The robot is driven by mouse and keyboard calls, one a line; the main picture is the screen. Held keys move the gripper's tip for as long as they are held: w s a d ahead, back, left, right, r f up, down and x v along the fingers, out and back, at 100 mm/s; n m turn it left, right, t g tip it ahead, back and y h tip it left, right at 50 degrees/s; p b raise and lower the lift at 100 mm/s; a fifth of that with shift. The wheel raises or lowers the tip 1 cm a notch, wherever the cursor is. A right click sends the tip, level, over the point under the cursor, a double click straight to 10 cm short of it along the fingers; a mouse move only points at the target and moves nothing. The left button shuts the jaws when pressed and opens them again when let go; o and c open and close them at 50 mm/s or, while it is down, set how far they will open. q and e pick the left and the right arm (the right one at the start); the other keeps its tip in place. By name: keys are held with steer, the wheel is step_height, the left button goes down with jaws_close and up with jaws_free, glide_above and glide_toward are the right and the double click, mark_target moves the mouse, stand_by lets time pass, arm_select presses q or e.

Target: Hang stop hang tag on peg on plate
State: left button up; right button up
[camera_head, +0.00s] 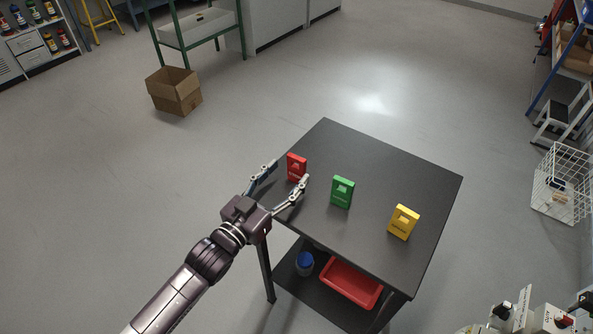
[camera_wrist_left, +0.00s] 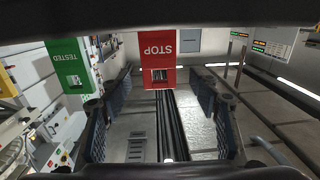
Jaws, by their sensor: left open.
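The red stop hang tag (camera_head: 296,168) stands upright near the left edge of the dark table (camera_head: 390,170). My left gripper (camera_head: 288,181) is open, with one finger on each side of the red tag. In the left wrist view the red tag (camera_wrist_left: 157,58) reads STOP upside down and sits between the spread fingers (camera_wrist_left: 159,118), with gaps on both sides. A green tag (camera_head: 342,191) stands to its right; it reads TESTED in the wrist view (camera_wrist_left: 70,65). A yellow tag (camera_head: 403,222) stands further right. I cannot make out the peg or its plate. My right gripper is not in view.
A red tray (camera_head: 350,283) and a blue-lidded jar (camera_head: 304,263) are on the table's lower shelf. White equipment (camera_head: 540,318) stands at the bottom right. A cardboard box (camera_head: 173,92) is on the floor, and much of the floor is clear.

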mark_target(296, 166)
arm_select(q)
steer(key=x, duration=0.5)
steer(key=shift+s+r+p, duration=0.1)
steer(key=shift+r+p, duration=0.05)
steer(key=shift+p, duration=0.15)
steer(key=c, duration=1.1)
steer(key=shift+r, duration=0.1)
step_height(296, 166, up, 20)
steer(key=s+a+f+n+t+y, duration=0.1)
steer(key=s+a+f+n+y, duration=0.1)
steer(key=s+a, duration=0.3)
steer(key=s+a+f+n+t+y, duration=0.1)
steer(key=s+a+f+n+y, duration=0.1)
steer(key=s+a+f+y, duration=0.2)
steer(key=s+a+f+n+t+y+p, duration=0.1)
steer(key=s+a+f+n+y, duration=0.1)
steer(key=s+a, duration=0.6)
steer(key=shift+a+f+n+y, duration=0.3)
steer(key=shift+a+f+y, duration=0.7)
steer(key=shift+a, duration=0.3)
